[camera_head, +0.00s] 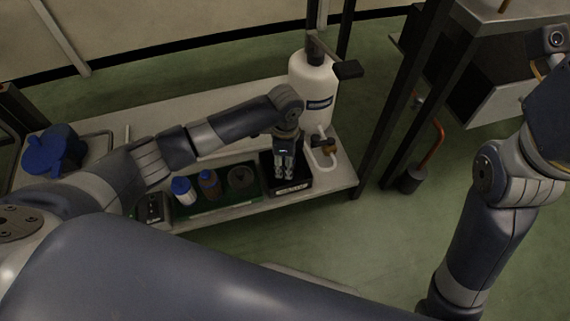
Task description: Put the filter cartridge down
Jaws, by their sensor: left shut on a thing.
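My left gripper (284,167) points down over a black square tray (305,184) at the right part of the bench. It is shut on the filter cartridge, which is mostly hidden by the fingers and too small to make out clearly. I cannot tell whether the cartridge touches the tray. My right arm stands at the right edge of the view, and its gripper fingers do not show.
A large white bottle (313,85) stands behind. A blue object (52,152) sits far left.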

